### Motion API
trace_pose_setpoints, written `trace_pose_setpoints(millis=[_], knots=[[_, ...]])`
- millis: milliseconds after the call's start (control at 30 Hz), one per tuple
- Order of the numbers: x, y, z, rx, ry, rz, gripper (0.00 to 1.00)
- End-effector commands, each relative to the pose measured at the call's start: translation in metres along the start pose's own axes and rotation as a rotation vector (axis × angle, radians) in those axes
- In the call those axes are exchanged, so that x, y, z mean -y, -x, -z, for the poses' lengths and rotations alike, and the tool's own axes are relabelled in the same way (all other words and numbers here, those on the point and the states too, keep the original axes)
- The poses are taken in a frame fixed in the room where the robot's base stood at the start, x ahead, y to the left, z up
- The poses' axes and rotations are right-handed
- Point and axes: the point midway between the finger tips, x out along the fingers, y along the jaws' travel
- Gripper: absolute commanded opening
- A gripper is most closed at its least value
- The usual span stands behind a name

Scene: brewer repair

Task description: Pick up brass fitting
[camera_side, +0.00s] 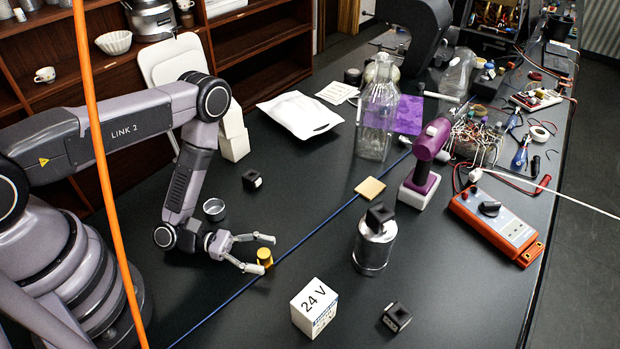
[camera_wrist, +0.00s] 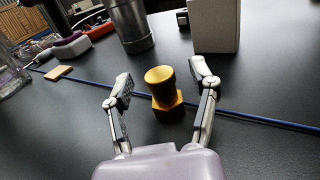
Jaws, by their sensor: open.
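The brass fitting (camera_side: 264,257) is a small gold cylinder standing upright on the black table, next to the blue cable. In the wrist view the brass fitting (camera_wrist: 164,92) shows a round top and a hex-shaped base, and stands between and a little beyond my open fingers. My gripper (camera_side: 268,254) is low over the table, reaching from the left, with its fingers spread to either side of the fitting. In the wrist view my gripper (camera_wrist: 161,84) is open and empty, with a gap visible between each finger and the fitting.
A blue cable (camera_side: 318,228) runs diagonally past the fitting. A metal canister (camera_side: 374,249) and a white 24 V box (camera_side: 314,308) stand to the right. A small metal cup (camera_side: 214,209) is close behind my wrist. A tan block (camera_side: 370,188) lies farther back.

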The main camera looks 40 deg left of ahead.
Motion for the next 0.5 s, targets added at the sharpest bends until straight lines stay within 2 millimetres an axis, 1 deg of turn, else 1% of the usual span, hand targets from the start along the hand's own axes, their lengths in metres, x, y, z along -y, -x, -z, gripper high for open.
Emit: trace_pose_setpoints(millis=[100,300,333,500], knots=[[0.0002,-0.0056,-0.0003,0.001,0.000,0.000,0.59],[-0.0001,-0.0059,-0.0003,0.001,0.000,-0.002,0.59],[-0.0001,-0.0058,-0.0003,0.001,0.000,-0.002,0.58],[0.0000,-0.0057,-0.0003,0.001,0.000,-0.001,0.36]])
